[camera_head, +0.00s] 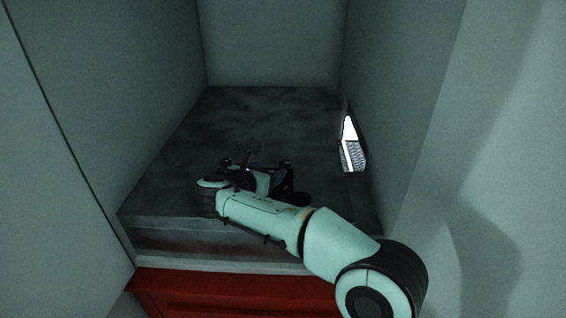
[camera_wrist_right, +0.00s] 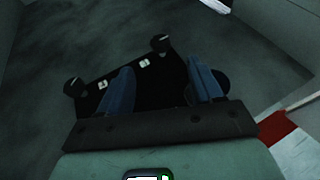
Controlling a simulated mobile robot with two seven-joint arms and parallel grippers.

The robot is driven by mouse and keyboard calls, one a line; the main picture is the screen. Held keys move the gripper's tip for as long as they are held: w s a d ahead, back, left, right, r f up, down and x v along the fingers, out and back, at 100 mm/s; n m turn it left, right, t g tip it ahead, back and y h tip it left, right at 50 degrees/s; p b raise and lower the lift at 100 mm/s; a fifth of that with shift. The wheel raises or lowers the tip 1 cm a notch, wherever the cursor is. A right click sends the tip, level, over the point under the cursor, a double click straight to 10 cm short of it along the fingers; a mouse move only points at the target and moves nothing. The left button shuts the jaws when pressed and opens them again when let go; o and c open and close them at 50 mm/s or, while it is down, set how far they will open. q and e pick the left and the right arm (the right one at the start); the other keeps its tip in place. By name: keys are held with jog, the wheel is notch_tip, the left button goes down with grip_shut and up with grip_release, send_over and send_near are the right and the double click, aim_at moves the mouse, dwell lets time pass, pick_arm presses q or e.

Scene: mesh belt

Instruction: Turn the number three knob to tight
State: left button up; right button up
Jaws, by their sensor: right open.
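A black panel (camera_wrist_right: 150,80) lies on the dark grey counter and carries dark round knobs. One knob (camera_wrist_right: 73,87) shows at its left corner in the right wrist view, and another knob (camera_wrist_right: 160,43) at its top. A third dark rounded shape (camera_wrist_right: 222,82), probably a knob, is partly hidden behind the right-hand finger. Two small white labels (camera_wrist_right: 145,62) are too blurred to read, so I cannot tell which knob is number three. My right gripper (camera_wrist_right: 162,66) is open above the panel, its blue fingers apart with no knob visible between them. It also shows in the head view (camera_head: 276,178). My left gripper is out of view.
The counter (camera_head: 270,115) sits in a narrow bay between pale walls (camera_head: 160,110) on both sides and at the back. A red front (camera_head: 230,290) is below the counter edge. The counter behind the panel is clear.

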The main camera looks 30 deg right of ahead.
aim_at(284, 163)
jog(key=p+x, duration=0.1)
jog(key=x, duration=1)
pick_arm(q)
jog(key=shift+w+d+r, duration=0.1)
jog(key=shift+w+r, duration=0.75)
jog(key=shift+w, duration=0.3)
pick_arm(e)
jog(key=c, duration=1.1)
